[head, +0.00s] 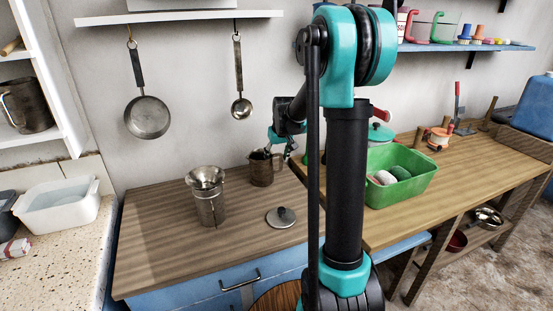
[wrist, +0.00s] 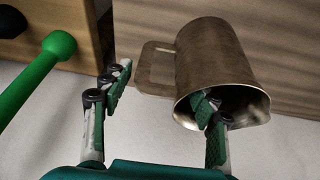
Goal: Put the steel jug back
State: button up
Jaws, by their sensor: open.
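The steel jug (head: 262,169), a dull brownish-grey metal jug with a handle, stands upright on the wooden worktop (head: 150,255) near the wall. In the wrist view the jug (wrist: 222,62) shows its open mouth and its handle (wrist: 146,68). My gripper (wrist: 165,85) is open. One finger lies left of the handle; the other overlaps the mouth, and I cannot tell if it is inside. The handle and near wall appear between the fingers. In the head view my gripper (head: 283,143) is just right of the jug, partly hidden by my arm.
A metal vessel with a funnel-like top (head: 207,195) stands left of the jug. A round lid (head: 281,217) lies in front. A green basin (head: 402,176) sits to the right. A pan (head: 147,117) and ladle (head: 241,108) hang above. Another metal jug (head: 30,107) stands on the left shelf.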

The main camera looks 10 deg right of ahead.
jog(key=v, duration=1.1)
jog(key=shift+r, duration=0.35)
